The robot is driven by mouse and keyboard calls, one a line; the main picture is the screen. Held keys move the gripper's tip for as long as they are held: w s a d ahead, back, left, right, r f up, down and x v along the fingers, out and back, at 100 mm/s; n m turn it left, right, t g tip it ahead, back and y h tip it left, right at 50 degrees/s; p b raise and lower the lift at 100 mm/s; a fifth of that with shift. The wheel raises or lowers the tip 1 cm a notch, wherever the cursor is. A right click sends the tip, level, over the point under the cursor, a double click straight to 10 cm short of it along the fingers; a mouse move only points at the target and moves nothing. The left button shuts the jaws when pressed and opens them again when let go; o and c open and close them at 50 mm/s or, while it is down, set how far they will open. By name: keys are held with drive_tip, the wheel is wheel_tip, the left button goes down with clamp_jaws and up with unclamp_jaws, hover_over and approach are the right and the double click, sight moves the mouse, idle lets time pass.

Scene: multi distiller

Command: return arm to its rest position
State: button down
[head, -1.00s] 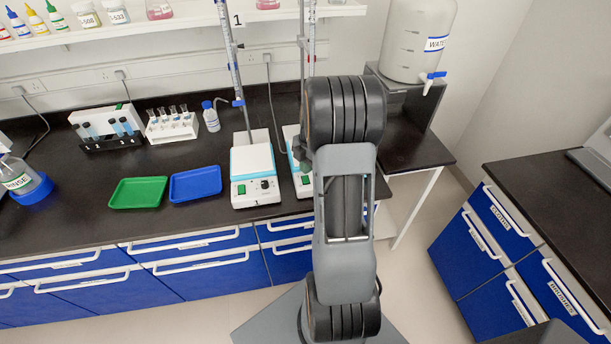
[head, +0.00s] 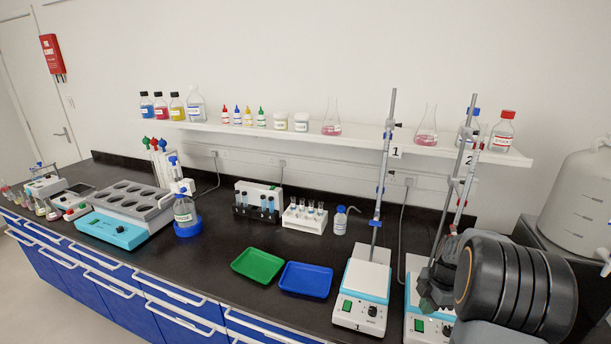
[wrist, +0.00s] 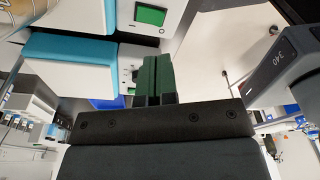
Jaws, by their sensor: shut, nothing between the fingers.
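My gripper (wrist: 159,72) shows in the wrist view with its two dark green fingers pressed together and nothing between them. White-and-teal stirrer bases appear beyond and left of the fingers in that view. In the head view my arm (head: 515,290) fills the lower right, its large black joint in front of the bench.
Stirrer 1 (head: 361,290) with its burette stand is left of my arm. A blue tray (head: 306,280) and a green tray (head: 257,265) lie empty on the black bench. A shelf (head: 350,140) holds bottles and flasks. A large water tank (head: 585,205) stands at the right.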

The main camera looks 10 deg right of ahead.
drive_tip(key=shift+m, duration=0.9)
drive_tip(key=m, duration=0.2)
drive_tip(key=s+m, duration=0.1)
drive_tip(key=s+a+f+m, duration=0.1)
drive_tip(key=m, duration=0.1)
drive_tip(key=shift+m, duration=0.3)
drive_tip(key=s+a+r+m+t, duration=0.1)
drive_tip(key=s+a+r+m, duration=0.2)
drive_tip(key=a+r, duration=0.2)
drive_tip(key=s+a+r+m+t+h, duration=0.1)
drive_tip(key=s+a+r+m, duration=0.3)
drive_tip(key=a, duration=0.4)
drive_tip(key=s+a+r+m+t, duration=0.2)
drive_tip(key=s+a+r+m, duration=0.1)
drive_tip(key=a+r, duration=0.3)
drive_tip(key=shift+s+a+t+h, duration=0.25)
drive_tip(key=shift+a+t+h, duration=0.15)
drive_tip(key=shift+a, duration=0.05)
